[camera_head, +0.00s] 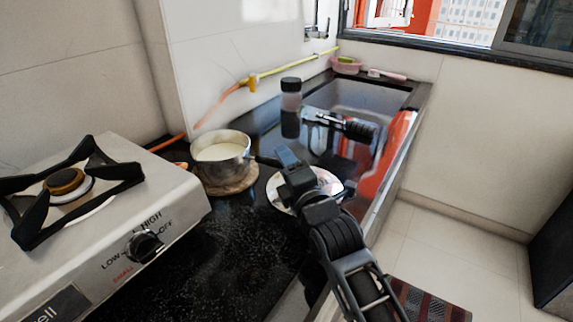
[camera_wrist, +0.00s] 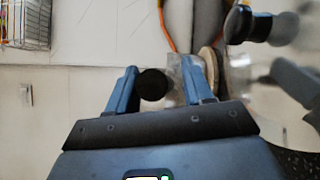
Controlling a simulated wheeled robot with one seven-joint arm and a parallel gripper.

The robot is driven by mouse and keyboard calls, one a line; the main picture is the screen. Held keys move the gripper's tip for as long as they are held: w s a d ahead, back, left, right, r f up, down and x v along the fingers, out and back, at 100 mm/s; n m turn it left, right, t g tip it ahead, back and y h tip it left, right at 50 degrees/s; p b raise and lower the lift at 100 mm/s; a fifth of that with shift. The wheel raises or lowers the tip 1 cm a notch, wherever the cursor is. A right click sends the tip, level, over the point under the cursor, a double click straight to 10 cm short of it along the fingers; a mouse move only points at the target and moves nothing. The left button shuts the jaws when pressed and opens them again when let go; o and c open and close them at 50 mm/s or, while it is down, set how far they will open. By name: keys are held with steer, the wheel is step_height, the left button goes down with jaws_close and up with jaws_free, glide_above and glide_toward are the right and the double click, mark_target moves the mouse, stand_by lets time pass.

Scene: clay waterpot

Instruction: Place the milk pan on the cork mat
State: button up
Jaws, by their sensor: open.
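The milk pan (camera_head: 221,153) is a silvery pot with pale contents. It stands upright over the round cork mat (camera_head: 232,189), beside the stove, and looks to rest on it; the contact is partly hidden. Its dark handle (camera_head: 266,160) points right towards my gripper (camera_head: 284,155). My gripper is open at the handle's end, apart from the pan's body. In the wrist view my gripper (camera_wrist: 160,70) has its blue fingers spread, with a dark round end, likely the handle's (camera_wrist: 153,84), between them. The mat's edge (camera_wrist: 208,61) shows beyond the right finger.
The stove (camera_head: 120,210) stands left of the pan. A white plate (camera_head: 279,198) lies partly under my arm. A dark-capped bottle (camera_head: 290,108) stands behind, near the sink (camera_head: 365,95). An orange and yellow hose (camera_head: 230,92) runs along the wall. The front black counter (camera_head: 235,255) is clear.

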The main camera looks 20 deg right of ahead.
steer(key=shift+r, duration=0.15)
steer(key=shift+s, duration=0.35)
steer(key=s, duration=0.7)
steer(key=s+f, duration=0.1)
steer(key=s, duration=0.3)
steer(key=shift+s+d, duration=0.15)
steer(key=shift+d, duration=0.05)
